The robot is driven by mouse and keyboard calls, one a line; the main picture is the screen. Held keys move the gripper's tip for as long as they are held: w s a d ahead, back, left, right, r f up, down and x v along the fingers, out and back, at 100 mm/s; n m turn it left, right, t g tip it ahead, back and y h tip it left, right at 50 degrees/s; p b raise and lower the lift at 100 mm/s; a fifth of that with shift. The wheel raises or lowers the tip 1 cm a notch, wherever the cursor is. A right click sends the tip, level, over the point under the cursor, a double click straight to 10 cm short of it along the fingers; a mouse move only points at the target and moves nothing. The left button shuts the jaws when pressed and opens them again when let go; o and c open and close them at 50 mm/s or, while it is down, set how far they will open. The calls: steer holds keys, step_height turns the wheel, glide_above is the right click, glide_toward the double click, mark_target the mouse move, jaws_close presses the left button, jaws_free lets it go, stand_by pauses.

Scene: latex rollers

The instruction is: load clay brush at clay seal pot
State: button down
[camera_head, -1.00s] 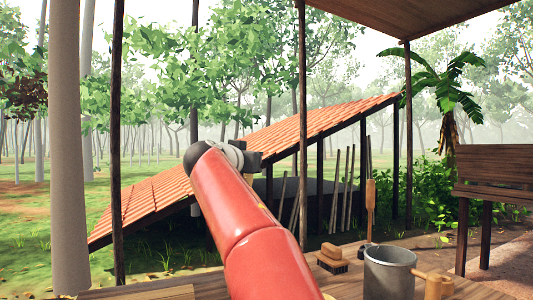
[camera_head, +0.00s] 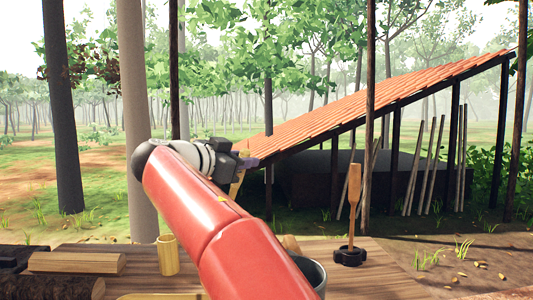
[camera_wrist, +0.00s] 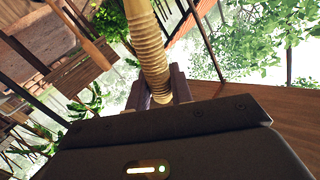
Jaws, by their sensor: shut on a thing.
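My gripper (camera_head: 246,162) is raised at the end of my red arm, above the far side of the table. In the wrist view my gripper (camera_wrist: 160,92) is shut on a ribbed tan handle (camera_wrist: 150,45), which I take for the clay brush. A small tan part of the clay brush (camera_head: 237,186) shows below the jaws in the head view; its working end is not clear. I cannot tell for sure which vessel is the clay seal pot. A grey metal bucket (camera_head: 315,272) stands behind my arm, mostly hidden. A tan cup (camera_head: 167,256) stands left of my arm.
A wooden paddle (camera_head: 354,200) stands upright in a dark round base (camera_head: 350,256) on the wooden table (camera_head: 380,280). Wooden blocks (camera_head: 76,263) lie at the left. Posts and a tiled shelter roof (camera_head: 330,110) are beyond. The table's right part is clear.

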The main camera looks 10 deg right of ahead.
steer(key=shift+s+d+f, duration=0.1)
steer(key=shift+s+f, duration=0.05)
steer(key=shift+f, duration=0.05)
steer(key=shift+f+b, duration=2.35)
steer(key=shift+f, duration=0.5)
steer(key=shift+f+b, duration=0.8)
steer(key=shift+b, duration=0.15)
stand_by(0.3)
steer(key=shift+r+p, duration=2.8)
steer(key=shift+r, duration=0.85)
steer(key=shift+f, duration=0.15)
